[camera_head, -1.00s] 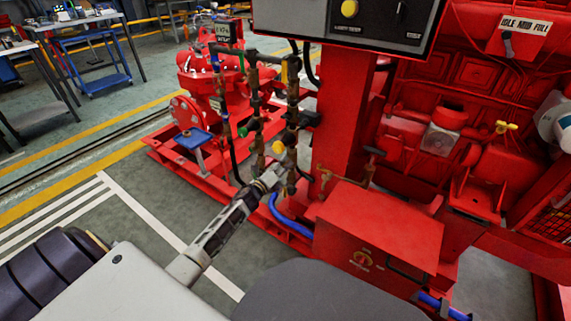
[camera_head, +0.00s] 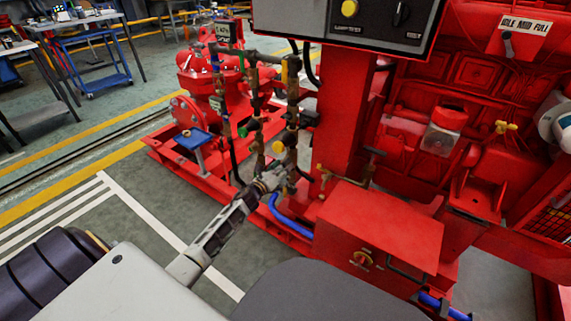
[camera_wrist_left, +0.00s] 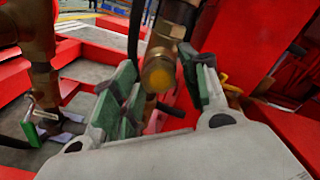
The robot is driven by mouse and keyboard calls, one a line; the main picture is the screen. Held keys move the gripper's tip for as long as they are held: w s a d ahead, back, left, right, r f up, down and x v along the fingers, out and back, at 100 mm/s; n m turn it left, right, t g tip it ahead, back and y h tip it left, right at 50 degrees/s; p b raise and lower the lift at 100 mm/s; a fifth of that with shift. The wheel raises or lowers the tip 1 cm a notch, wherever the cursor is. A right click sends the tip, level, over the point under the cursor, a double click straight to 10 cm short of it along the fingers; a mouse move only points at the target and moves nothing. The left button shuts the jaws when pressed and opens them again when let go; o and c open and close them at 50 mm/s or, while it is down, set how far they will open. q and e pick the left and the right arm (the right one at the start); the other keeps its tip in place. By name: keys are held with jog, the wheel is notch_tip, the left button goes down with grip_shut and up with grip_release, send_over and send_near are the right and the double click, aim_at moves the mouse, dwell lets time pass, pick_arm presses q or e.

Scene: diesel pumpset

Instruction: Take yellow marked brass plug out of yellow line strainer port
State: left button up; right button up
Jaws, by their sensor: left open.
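The yellow marked brass plug (camera_wrist_left: 159,77) faces the camera in the left wrist view, seated at the lower end of the brass yellow line strainer (camera_wrist_left: 172,32). A yellow spot marks its end face. My left gripper (camera_wrist_left: 160,88) is open, with one green-padded finger on each side of the plug in the picture. Gaps show between the plug and both fingers. In the head view my left gripper (camera_head: 270,181) is at the lower end of the brass pipework, and the plug cannot be made out there. My right gripper is not in view.
Vertical brass pipes (camera_head: 255,110) with valves stand close around the gripper. A red column (camera_head: 343,120) and a red box (camera_head: 378,230) are to the right. A blue hose (camera_head: 287,220) runs below. Open floor (camera_head: 140,215) lies to the left.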

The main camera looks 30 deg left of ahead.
pick_arm(q)
jog(key=shift+m, duration=0.5)
dwell(0.4)
grip_shut()
dwell(0.4)
jog(key=shift+f, duration=0.1)
jog(key=shift+n, duration=12.1)
